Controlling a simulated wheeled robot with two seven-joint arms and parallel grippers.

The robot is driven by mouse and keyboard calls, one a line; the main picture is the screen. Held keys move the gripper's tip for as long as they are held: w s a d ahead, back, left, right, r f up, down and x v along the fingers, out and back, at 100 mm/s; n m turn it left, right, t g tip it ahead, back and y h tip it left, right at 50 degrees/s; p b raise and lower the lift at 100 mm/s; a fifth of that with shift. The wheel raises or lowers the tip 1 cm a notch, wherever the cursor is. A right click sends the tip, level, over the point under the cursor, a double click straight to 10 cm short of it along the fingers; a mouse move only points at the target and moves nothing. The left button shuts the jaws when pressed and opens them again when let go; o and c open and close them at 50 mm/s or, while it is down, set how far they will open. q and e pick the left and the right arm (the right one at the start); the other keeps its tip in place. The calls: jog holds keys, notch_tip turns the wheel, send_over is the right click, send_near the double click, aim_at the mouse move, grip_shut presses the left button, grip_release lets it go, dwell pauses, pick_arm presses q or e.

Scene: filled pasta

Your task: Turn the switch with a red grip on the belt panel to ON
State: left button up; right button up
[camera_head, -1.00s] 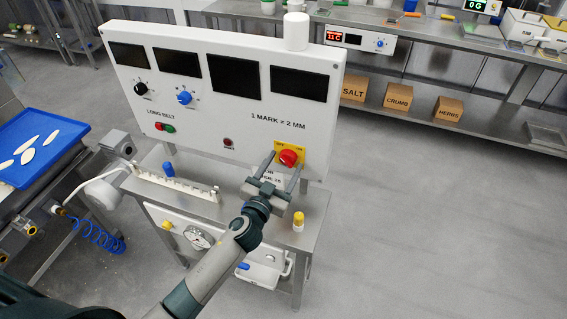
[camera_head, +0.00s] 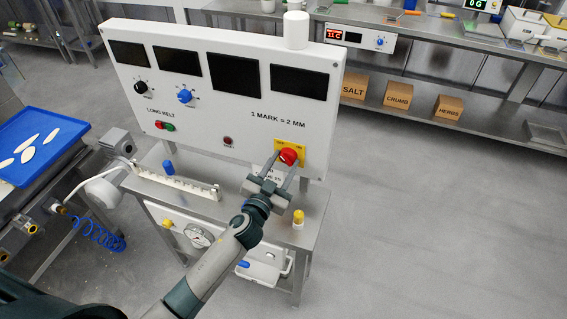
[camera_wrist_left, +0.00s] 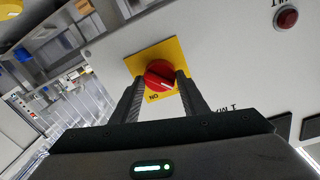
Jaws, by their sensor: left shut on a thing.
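The switch with the red grip (camera_head: 288,155) sits on a yellow plate (camera_head: 302,145) at the lower right of the white belt panel (camera_head: 215,100). My left gripper (camera_head: 282,163) reaches the panel from the front, with its two fingers shut on the red grip. In the left wrist view the red grip (camera_wrist_left: 160,74) lies between the fingertips, over the yellow plate (camera_wrist_left: 178,47). A white pointer mark shows on it, and the lettering by the plate's edge is partly hidden by a finger. My right gripper is not in view.
The panel also carries a black knob (camera_head: 141,88), a blue knob (camera_head: 184,97), dark displays and small buttons. A steel shelf below holds a white notched rail (camera_head: 176,182) and a yellow-capped item (camera_head: 298,218). Open floor lies at right.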

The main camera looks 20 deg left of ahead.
pick_arm(q)
jog(key=m+p, duration=0.1)
jog(key=m, duration=0.3)
jog(key=shift+r, duration=0.1)
jog(key=m, duration=0.2)
jog(key=m+p, duration=0.1)
jog(key=m, duration=0.1)
jog(key=shift+d+m+g+y, duration=0.1)
jog(key=shift+m+g+y, duration=0.2)
jog(key=m, duration=0.4)
jog(key=shift+p, duration=0.35)
jog(key=shift+d+m+y, duration=0.1)
jog(key=shift+m+y, duration=0.2)
jog(key=shift+m, duration=1.6)
jog(key=o, duration=1.1)
jog(key=shift+c, duration=0.2)
jog(key=shift+s, duration=0.1)
jog(key=s+b, duration=0.4)
jog(key=s, duration=1.3)
jog(key=shift+a+r+b, duration=0.3)
jog(key=shift+r+b, duration=0.1)
